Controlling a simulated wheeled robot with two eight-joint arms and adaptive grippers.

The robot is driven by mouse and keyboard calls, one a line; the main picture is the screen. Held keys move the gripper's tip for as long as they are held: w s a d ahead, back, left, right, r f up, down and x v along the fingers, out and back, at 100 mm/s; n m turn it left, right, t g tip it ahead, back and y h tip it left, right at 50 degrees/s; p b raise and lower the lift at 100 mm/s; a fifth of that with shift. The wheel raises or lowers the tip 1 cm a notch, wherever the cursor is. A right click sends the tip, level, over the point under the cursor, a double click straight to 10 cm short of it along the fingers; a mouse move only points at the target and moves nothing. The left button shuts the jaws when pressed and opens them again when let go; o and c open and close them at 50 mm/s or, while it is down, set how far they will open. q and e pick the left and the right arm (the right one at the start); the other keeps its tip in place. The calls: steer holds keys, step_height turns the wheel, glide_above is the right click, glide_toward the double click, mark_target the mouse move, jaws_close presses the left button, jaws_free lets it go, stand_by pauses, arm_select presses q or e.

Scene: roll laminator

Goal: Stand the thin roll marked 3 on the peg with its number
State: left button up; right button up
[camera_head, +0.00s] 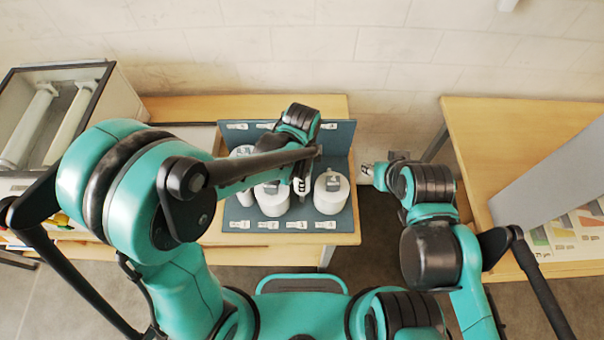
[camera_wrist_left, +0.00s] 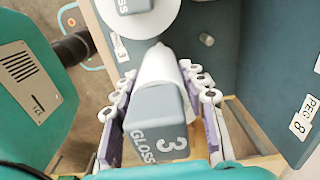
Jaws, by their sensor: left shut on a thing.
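My left gripper (camera_wrist_left: 160,105) is shut on the thin roll marked 3 (camera_wrist_left: 163,122), a white roll with a grey end cap reading "3 GLOSS". In the head view that gripper reaches over the blue-grey peg rack (camera_head: 238,223), and the thin roll (camera_head: 302,182) shows between two wider rolls. A small tag (camera_wrist_left: 118,47) there is too blurred to read surely. I cannot tell whether the held roll touches the rack base. My right gripper (camera_head: 368,173) is right of the rack, its fingers unclear.
Wide white rolls stand on the rack, one at right (camera_head: 331,194) and one at left (camera_head: 271,200). A wide gloss roll (camera_wrist_left: 140,18) is close beyond the held roll. The back panel (camera_wrist_left: 285,70) carries a "PEG 8" tag. A laminator (camera_head: 60,115) stands far left.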

arm_select(q)
step_height(320, 180, down, 4)
steer(key=shift+b, duration=1.2)
steer(key=shift+f+b, duration=1)
steer(key=shift+f, duration=0.05)
steer(key=shift+f+b, duration=0.2)
steer(key=shift+b, duration=0.15)
steer(key=shift+f+b, duration=1.35)
steer(key=shift+f, duration=0.05)
steer(key=o, duration=1.3)
steer(key=shift+c, duration=0.2)
steer(key=shift+r, duration=0.1)
steer(key=shift+r+p, duration=3)
steer(key=shift+r, duration=0.95)
